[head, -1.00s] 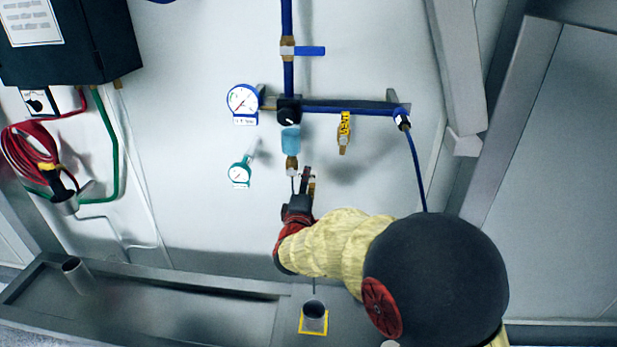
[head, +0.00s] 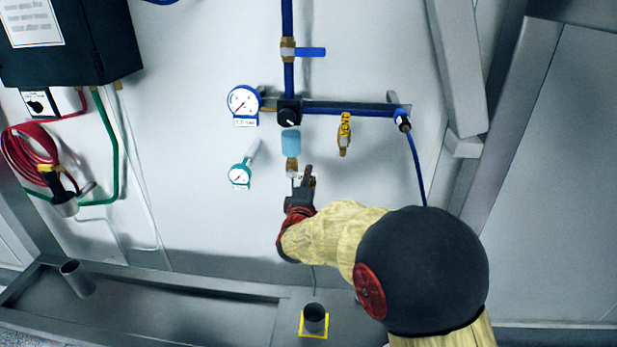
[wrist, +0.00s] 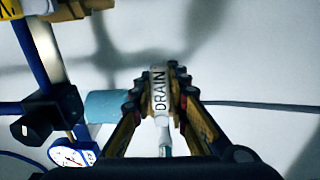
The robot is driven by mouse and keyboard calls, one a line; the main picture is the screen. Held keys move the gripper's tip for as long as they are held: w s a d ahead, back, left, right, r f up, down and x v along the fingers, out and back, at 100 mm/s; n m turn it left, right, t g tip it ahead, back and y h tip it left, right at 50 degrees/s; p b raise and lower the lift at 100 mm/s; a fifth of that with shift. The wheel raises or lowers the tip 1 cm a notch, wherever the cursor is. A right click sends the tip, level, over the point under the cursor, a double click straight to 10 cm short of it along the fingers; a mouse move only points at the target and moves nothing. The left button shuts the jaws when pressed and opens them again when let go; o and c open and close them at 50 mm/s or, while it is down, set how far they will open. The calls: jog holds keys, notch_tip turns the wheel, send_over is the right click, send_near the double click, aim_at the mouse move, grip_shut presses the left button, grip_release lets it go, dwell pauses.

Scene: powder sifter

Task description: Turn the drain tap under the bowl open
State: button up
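The light blue bowl (head: 291,143) hangs under the regulator. A brass fitting (head: 292,165) sits just below it. My gripper (head: 303,178) is right below and slightly right of that fitting. In the wrist view a white tag lettered DRAIN (wrist: 159,92) stands between the two fingers of my gripper (wrist: 164,82). The fingers converge closely on either side of the tag; I cannot tell whether they press on it. The tap handle itself is largely hidden by the fingers. The bowl also shows left of the fingers in the wrist view (wrist: 106,105).
A pressure gauge (head: 243,101) and a smaller teal gauge (head: 240,176) are to the left. The wall right of my gripper is clear.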

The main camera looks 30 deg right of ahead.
grip_shut()
dwell(0.3)
jog(key=r+n+p, duration=0.1)
jog(key=p, duration=0.2)
jog(key=n+p, duration=0.2)
jog(key=p, duration=0.1)
jog(key=shift+a+r, duration=0.1)
jog(key=shift+r, duration=0.3)
jog(key=n+p, duration=0.1)
jog(key=p, duration=0.1)
jog(key=n+p, duration=0.1)
jog(key=p, duration=0.1)
jog(key=shift+w+a+r+n, duration=0.15)
jog(key=shift+a+r+n, duration=0.05)
jog(key=shift+r+n, duration=0.2)
jog(key=o, duration=0.6)
grip_release()
